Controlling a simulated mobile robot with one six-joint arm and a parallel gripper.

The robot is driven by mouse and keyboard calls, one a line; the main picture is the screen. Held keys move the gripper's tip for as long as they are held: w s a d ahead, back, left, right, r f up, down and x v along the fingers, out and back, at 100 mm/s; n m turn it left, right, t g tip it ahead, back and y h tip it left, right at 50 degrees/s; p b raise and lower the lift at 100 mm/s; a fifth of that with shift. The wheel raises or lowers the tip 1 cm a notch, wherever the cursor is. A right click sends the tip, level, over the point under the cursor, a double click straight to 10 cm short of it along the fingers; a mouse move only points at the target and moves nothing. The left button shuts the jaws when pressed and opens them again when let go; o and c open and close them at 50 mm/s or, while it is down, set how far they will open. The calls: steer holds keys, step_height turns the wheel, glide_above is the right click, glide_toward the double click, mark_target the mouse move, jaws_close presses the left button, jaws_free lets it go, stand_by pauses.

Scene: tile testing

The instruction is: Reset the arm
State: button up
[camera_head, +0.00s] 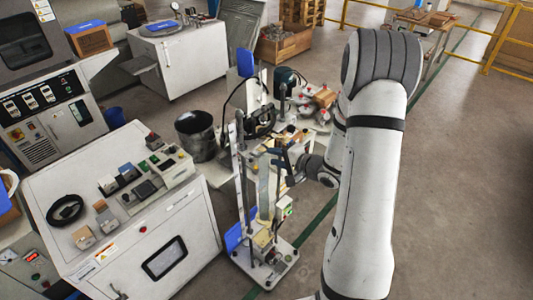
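My white arm rises on the right side of the head view, with its elbow near the top and its forearm partly hidden behind the upper link. My dark gripper (281,160) points left, beside the upright stand (240,185) with a white base. The fingers are small and overlap the stand, so I cannot tell whether they are open or shut, or whether they touch it.
A white machine cabinet (150,225) with a control panel stands at the left. A white cabinet (180,60) is farther back. The floor at the right is clear up to a yellow railing (495,38).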

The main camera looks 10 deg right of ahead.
steer(key=shift+v, duration=0.8)
steer(key=s+d+r+n+g+h+b, duration=0.25)
steer(key=s+d+r+n+h, duration=0.2)
steer(key=r+h, duration=0.45)
steer(key=s+a+r+n+g+b, duration=0.1)
steer(key=s+a+n+g, duration=0.1)
steer(key=s, duration=0.8)
steer(key=s+a+r+n+g+b, duration=0.1)
steer(key=s+a+r+n+g, duration=0.1)
steer(key=s+a, duration=0.4)
steer(key=s+n+g, duration=0.1)
steer(key=s+n, duration=0.1)
steer(key=s, duration=0.3)
steer(key=shift+s+r+y+b, duration=0.25)
steer(key=shift+r+y+b, duration=0.05)
steer(key=shift+r+y, duration=0.1)
